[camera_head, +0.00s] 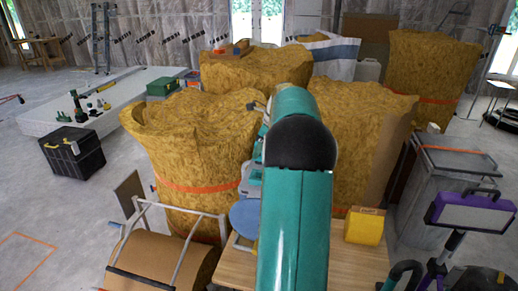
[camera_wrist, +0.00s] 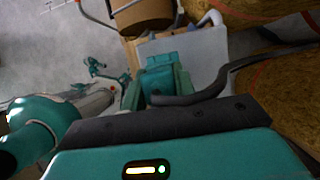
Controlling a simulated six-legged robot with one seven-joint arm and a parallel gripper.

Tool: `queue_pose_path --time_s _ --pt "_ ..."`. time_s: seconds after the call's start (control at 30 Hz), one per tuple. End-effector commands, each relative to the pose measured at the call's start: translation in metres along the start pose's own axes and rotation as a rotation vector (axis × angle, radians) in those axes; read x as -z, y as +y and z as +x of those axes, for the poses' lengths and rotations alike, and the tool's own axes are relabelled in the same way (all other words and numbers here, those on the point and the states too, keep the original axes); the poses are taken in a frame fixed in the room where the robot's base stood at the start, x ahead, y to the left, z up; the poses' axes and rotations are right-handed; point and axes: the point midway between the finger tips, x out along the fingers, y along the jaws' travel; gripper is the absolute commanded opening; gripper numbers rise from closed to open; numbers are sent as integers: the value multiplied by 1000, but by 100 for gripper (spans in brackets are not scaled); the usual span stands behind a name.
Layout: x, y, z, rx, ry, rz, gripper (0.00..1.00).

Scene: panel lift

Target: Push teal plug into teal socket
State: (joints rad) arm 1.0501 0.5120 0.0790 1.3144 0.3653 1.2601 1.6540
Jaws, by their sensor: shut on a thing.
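My gripper (camera_wrist: 158,92) shows in the wrist view, with its teal fingers shut on the teal plug (camera_wrist: 160,79). A black cable (camera_wrist: 235,70) runs from near the plug toward the upper right. A pale grey panel (camera_wrist: 208,62) lies just beyond the plug. I cannot tell whether the plug touches it. The teal socket cannot be made out in either view. In the head view my teal arm hides the gripper and the plug. Small teal and grey parts (camera_head: 253,178) show at the arm's left edge; I cannot tell what they are.
A wooden bench (camera_head: 345,266) stands under my arm, with a yellow box (camera_head: 364,226) on its right. Large straw-coloured bales (camera_head: 190,140) crowd behind it. A cardboard roll (camera_head: 160,262) is at front left, a grey bin (camera_head: 445,190) at right.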

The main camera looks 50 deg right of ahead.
Motion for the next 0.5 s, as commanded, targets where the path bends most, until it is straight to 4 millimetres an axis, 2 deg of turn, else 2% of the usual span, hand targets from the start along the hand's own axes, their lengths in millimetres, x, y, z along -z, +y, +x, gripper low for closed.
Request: queue_pose_path --time_s 0.27,0.5 --pt "1 0 3 -1 0 -3 9" --pt "7 0 19 -3 1 -2 9"
